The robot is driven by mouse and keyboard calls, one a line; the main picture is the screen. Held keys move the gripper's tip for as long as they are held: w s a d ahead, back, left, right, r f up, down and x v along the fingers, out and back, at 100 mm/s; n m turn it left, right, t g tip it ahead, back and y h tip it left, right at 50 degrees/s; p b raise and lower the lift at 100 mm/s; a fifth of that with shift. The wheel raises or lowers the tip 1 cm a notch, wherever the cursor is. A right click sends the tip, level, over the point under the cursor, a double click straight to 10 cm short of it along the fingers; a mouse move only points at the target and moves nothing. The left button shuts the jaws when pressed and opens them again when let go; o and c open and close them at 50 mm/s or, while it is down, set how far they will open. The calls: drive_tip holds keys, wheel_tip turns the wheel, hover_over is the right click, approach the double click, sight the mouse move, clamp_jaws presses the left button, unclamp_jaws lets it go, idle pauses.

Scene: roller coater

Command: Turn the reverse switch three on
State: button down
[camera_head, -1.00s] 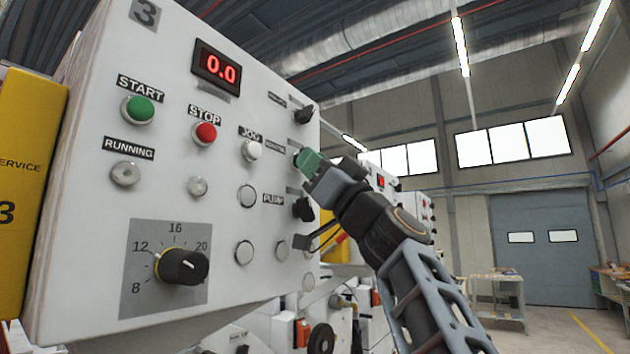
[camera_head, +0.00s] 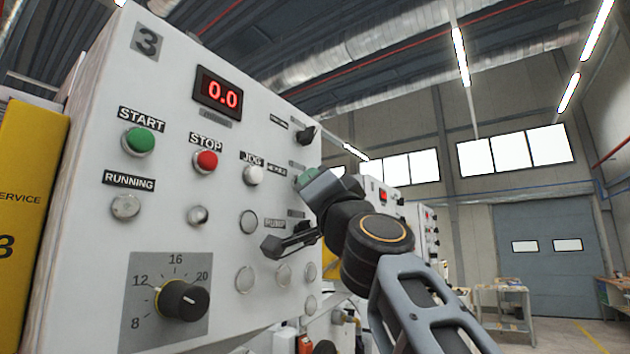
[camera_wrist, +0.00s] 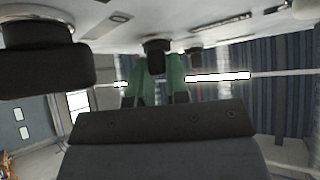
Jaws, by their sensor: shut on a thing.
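The control panel (camera_head: 70,230) marked 3 fills the left of the head view. My gripper (camera_head: 306,178) is at the middle of the panel's right-hand switch column, beside a small label that is hard to read. In the wrist view, my gripper's green fingers (camera_wrist: 157,82) are shut on a dark switch knob (camera_wrist: 156,56), taken to be the reverse switch. In the head view my gripper hides that knob, so its exact angle cannot be told.
Another black switch (camera_head: 306,135) sits just above my gripper. A large black knob (camera_wrist: 42,62) is close on the left in the wrist view. START (camera_head: 138,141), STOP (camera_head: 205,161) and JOG (camera_head: 253,175) buttons and a dial (camera_head: 183,300) are further left. The display (camera_head: 219,93) reads 0.0.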

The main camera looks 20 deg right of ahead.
idle(0.4)
drive_tip(key=c, duration=1.1)
unclamp_jaws()
drive_tip(key=b+v, duration=0.8)
drive_tip(key=v, duration=0.6)
drive_tip(key=shift+w, duration=0.1)
